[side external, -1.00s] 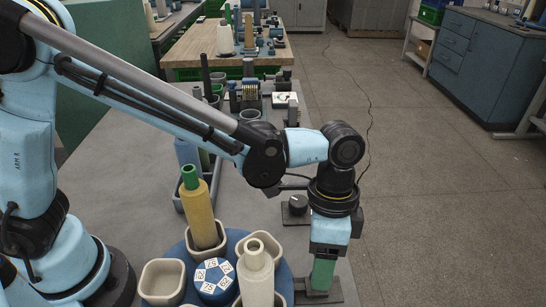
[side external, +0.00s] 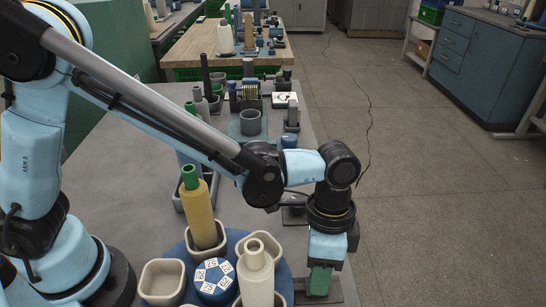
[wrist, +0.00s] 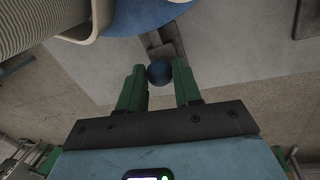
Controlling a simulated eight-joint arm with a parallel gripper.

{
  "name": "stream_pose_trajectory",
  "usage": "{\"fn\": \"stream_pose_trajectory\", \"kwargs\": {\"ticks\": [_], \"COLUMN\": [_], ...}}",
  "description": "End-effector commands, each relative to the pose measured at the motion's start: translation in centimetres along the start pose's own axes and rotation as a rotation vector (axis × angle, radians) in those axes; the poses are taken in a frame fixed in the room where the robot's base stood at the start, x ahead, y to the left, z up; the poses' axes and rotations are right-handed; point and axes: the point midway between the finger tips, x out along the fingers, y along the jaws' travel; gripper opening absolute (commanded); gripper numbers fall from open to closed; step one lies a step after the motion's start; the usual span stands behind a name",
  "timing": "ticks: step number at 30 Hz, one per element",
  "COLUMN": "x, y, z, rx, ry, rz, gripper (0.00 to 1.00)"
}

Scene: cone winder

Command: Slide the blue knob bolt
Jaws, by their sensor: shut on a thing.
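The blue knob (wrist: 159,73) of the bolt is a round dark-blue ball in the wrist view. It sits between the tips of my gripper's two green fingers (wrist: 159,85), and my gripper is shut on it. A dark metal part (wrist: 164,48) shows just beyond the knob. In the side external view my gripper (side external: 320,281) points down over a grey plate (side external: 346,291) at the table's front right. The knob is hidden there behind the fingers.
Left of my gripper is a blue turntable (side external: 236,238) with beige cups, a yellow cone (side external: 201,218) and a cream cone (side external: 256,275). The turntable edge (wrist: 150,16) is close in the wrist view. Open floor (side external: 420,220) lies to the right.

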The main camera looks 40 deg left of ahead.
Motion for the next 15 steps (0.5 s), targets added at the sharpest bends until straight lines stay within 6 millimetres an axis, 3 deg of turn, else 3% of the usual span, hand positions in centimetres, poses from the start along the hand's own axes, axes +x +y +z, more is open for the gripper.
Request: {"fn": "stream_pose_trajectory", "kwargs": {"ticks": [7,15], "x": [0.0,-0.2], "y": [0.0,-0.6], "z": [-0.3,-3.1], "rx": [0.0,0.0], "ry": [0.0,-0.001], "rz": [0.001,0.001], "gripper": [0.0,0.0]}}
